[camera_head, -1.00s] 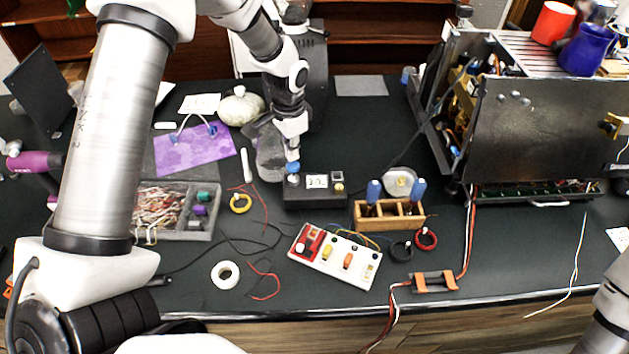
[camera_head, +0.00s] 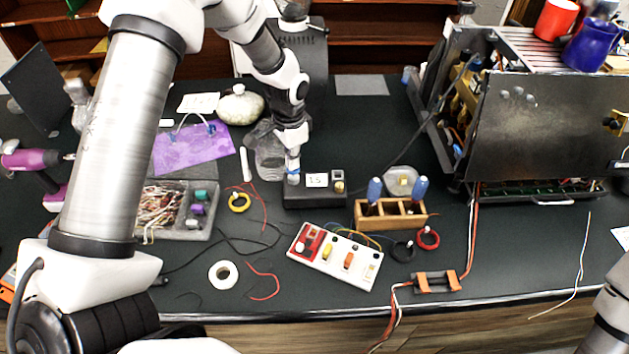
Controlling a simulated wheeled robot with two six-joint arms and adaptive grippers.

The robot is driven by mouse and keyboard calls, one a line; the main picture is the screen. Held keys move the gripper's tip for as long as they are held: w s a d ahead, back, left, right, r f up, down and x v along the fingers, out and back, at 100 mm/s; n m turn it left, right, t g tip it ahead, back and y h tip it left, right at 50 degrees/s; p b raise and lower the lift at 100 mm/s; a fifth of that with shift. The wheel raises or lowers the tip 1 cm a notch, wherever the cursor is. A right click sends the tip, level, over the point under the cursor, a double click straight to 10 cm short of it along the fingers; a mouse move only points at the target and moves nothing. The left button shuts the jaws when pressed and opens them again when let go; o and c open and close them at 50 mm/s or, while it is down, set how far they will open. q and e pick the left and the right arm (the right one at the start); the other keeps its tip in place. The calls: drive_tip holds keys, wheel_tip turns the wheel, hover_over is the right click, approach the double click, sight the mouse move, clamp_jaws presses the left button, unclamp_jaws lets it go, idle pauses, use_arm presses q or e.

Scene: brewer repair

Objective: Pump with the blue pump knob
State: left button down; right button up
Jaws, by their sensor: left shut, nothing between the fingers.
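The black box with the small display (camera_head: 316,181) stands in the middle of the table, behind the white switch panel. The blue pump knob (camera_head: 293,172) is at the box's left end, mostly hidden under my left gripper. My left gripper (camera_head: 293,163) is shut and empty, pointing down with its fingertips on or just over the knob; I cannot tell whether they touch. The display digits are too small to read surely. My right gripper is outside the view; only part of my right arm shows at the lower right.
A clear jar (camera_head: 269,160) stands close left of my left gripper. A wooden holder (camera_head: 372,221) with blue-handled tools is right of the box. The white switch panel (camera_head: 335,256) lies in front. An open machine (camera_head: 545,130) fills the right side.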

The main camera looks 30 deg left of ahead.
use_arm(q)
drive_tip(key=shift+f, duration=0.6)
wheel_tip(320, 180, up, 5)
drive_tip(key=p, duration=0.4)
drive_tip(key=shift+r, duration=0.1)
idle(0.6)
